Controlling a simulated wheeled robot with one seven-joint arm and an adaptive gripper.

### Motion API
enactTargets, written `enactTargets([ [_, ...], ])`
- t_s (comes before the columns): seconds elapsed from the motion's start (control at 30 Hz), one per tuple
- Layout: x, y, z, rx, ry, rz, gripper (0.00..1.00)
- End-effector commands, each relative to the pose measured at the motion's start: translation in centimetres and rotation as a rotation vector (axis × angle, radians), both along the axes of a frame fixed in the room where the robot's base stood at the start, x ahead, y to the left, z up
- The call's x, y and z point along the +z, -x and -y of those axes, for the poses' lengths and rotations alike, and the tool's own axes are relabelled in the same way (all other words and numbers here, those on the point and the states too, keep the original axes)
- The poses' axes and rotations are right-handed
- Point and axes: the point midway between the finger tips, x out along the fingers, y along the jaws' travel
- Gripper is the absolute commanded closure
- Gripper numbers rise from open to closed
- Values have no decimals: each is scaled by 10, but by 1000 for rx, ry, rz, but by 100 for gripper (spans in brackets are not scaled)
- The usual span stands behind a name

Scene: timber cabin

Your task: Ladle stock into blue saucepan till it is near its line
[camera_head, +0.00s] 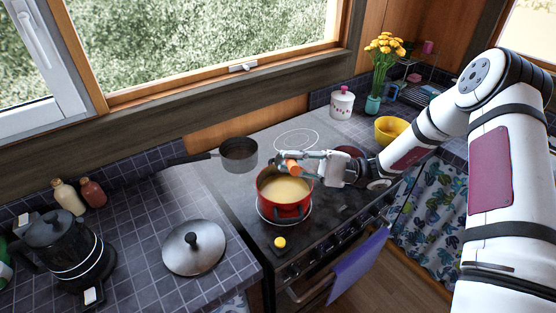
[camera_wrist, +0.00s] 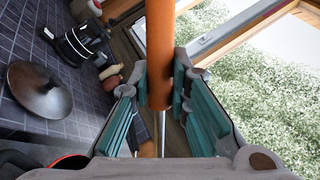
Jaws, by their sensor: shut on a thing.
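A red pot (camera_head: 299,209) with pale yellow stock (camera_head: 283,190) stands on the front of the stove. A dark grey saucepan (camera_head: 239,168) with a long black handle stands behind it to the left; it looks empty, and no line is legible. I see no clearly blue saucepan. My gripper (camera_head: 296,163) is over the red pot's far right side. In the wrist view it is shut on an orange handle (camera_wrist: 160,55) with a thin metal shaft (camera_wrist: 162,130), likely the ladle. Its bowl is hidden. The handle's end also shows in the head view (camera_head: 292,167).
A lid (camera_head: 194,248) and a black kettle (camera_head: 62,250) are on the left counter, with small bottles (camera_head: 68,197) behind. A dark red vessel (camera_head: 349,151) is partly hidden behind my gripper. A yellow bowl (camera_head: 391,131) and flower vase (camera_head: 373,104) stand at right.

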Motion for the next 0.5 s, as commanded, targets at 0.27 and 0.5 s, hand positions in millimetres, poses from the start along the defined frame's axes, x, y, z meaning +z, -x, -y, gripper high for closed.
enactTargets([
  [0.27, 8, -18, 3, -1, 4, -110, 100],
  [0.5, 23, -46, 2, -1, 8, -289, 100],
])
